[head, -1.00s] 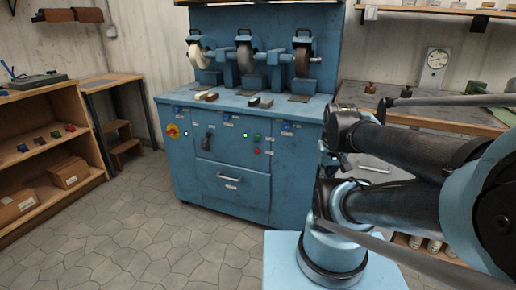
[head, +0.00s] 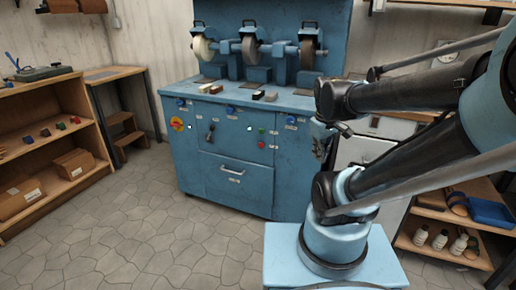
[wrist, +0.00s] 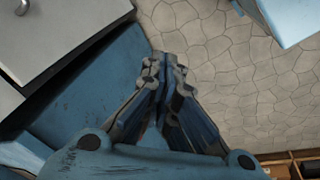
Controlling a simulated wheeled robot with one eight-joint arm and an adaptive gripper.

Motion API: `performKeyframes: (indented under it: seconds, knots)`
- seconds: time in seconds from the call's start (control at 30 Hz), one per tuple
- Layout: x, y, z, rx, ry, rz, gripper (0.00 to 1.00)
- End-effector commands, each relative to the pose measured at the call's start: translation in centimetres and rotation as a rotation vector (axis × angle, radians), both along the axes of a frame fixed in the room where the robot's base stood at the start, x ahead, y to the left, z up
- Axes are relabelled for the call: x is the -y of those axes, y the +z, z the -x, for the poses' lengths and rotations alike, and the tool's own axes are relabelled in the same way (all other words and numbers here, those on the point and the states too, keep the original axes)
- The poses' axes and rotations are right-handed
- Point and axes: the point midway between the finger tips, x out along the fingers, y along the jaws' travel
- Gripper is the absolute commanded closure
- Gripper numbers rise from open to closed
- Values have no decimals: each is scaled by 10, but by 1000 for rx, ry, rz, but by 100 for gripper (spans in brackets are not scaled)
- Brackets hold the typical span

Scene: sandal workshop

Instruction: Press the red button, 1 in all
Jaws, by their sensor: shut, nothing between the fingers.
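The red button (head: 262,145) is a small round knob on the front of the blue grinding cabinet (head: 184,160), just below a green button (head: 262,131). My gripper (head: 320,152) hangs at the cabinet's right front edge in the head view, to the right of the red button and apart from it. It is small and partly merged with the arm there. In the wrist view my gripper (wrist: 166,66) has its fingers together and empty, over the stone floor beside a blue surface. The red button is not visible in the wrist view.
A black lever (head: 210,133) and a drawer handle (head: 232,170) stick out of the cabinet front. Grinding wheels (head: 250,52) stand on top. A wooden shelf (head: 470,262) with bottles is at the right. The stone floor (head: 150,235) before the cabinet is clear.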

Motion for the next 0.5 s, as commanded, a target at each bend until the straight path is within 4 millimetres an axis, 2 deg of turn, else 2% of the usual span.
performKeyframes:
  seconds: [0.03, 0.2, 0.5]
  knots:
    - [-5, 4, -13, -1, 78, 20, 100]
    - [-22, 13, -51, -4, 344, 94, 100]
    - [-64, 15, -119, -17, 810, 230, 100]
